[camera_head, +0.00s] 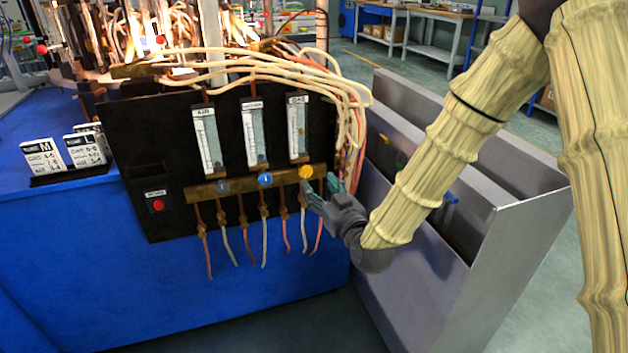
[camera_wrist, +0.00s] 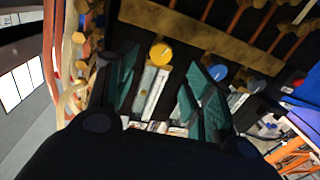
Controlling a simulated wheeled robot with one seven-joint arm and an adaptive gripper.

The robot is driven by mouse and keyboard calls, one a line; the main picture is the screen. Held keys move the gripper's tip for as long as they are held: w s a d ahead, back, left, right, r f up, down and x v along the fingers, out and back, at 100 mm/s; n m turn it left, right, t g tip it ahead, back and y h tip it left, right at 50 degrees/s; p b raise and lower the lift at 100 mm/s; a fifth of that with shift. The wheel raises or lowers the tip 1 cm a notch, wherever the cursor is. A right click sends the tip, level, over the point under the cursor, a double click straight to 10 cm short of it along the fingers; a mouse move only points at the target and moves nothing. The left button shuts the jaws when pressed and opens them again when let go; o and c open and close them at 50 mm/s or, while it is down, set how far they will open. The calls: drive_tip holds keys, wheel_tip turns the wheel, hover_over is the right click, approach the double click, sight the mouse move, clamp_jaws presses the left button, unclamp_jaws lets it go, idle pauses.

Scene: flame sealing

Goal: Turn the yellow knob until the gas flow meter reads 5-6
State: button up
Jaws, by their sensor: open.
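The yellow knob (camera_head: 306,172) sits at the right end of a brass bar on the black panel, under the gas flow meter (camera_head: 298,128). The meter is a clear upright tube with a scale; its reading is too small to tell. My gripper (camera_head: 318,192) is just below and right of the knob in the head view. In the wrist view, the green fingers of my gripper (camera_wrist: 160,88) are apart and empty. The yellow knob (camera_wrist: 161,54) shows beyond them, between their lines. I cannot tell the exact gap to it.
Two blue-grey knobs (camera_head: 264,180) and two more flow meters (camera_head: 254,132) are to the left. Thin tubes hang below the brass bar (camera_head: 240,187). Cream hoses (camera_head: 345,110) run down the panel's right edge. A grey metal bin (camera_head: 520,240) stands at right.

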drive_tip(key=v, duration=0.4)
drive_tip(key=shift+s+d, duration=0.1)
drive_tip(key=shift+s, duration=0.15)
